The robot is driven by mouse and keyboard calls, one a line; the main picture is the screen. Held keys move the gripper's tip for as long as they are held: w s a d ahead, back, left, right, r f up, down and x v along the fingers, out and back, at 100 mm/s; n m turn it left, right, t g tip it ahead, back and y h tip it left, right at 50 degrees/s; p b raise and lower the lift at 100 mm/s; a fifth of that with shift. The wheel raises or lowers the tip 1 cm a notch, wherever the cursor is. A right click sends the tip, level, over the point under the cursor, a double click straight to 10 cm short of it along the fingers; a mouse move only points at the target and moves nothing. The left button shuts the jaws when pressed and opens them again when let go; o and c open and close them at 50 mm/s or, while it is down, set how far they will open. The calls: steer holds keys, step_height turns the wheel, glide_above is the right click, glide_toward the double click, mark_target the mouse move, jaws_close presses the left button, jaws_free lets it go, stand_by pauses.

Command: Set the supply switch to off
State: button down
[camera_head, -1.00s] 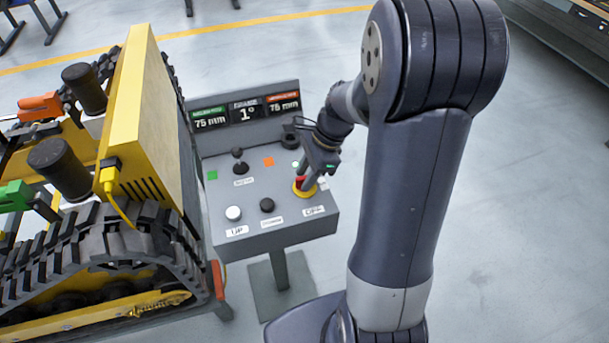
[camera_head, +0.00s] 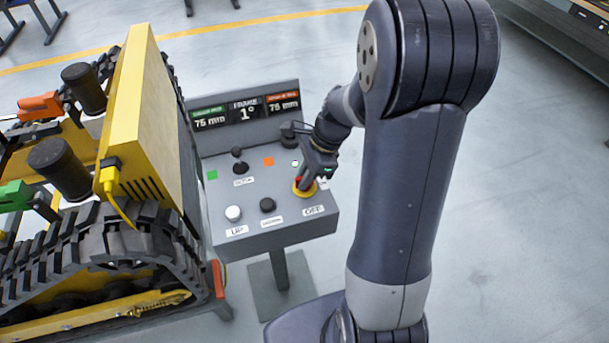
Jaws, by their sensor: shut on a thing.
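The supply switch (camera_head: 298,191), a red knob on a round yellow base, sits at the right of the grey control panel, just behind a white label reading OFF (camera_head: 313,210). My gripper (camera_head: 304,182) reaches down onto it from behind and to the right, with its fingers shut on the red knob. The fingers and wrist cover much of the knob, so I cannot tell which way it is turned.
The grey panel (camera_head: 290,228) also carries a white button (camera_head: 233,213), a black button (camera_head: 267,205), a black lever (camera_head: 239,165) and a display (camera_head: 246,112). A yellow tracked carrier (camera_head: 130,235) stands close on the left. Open floor lies to the right.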

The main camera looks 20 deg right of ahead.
steer(key=shift+n, duration=0.4)
steer(key=n+g+p, duration=0.1)
steer(key=n, duration=0.2)
steer(key=shift+n+g, duration=0.3)
steer(key=shift+n, duration=0.1)
steer(key=n+g+h+p, duration=0.1)
steer(key=n, duration=0.5)
steer(key=n+g+h, duration=0.1)
steer(key=n, duration=0.2)
steer(key=shift+h, duration=0.3)
steer(key=n, duration=0.2)
steer(key=n+h, duration=0.1)
steer(key=n, duration=0.1)
steer(key=shift+g+h+p, duration=0.3)
steer(key=shift+g, duration=0.1)
steer(key=shift+n, duration=0.3)
steer(key=c, duration=1.5)
jaws_free()
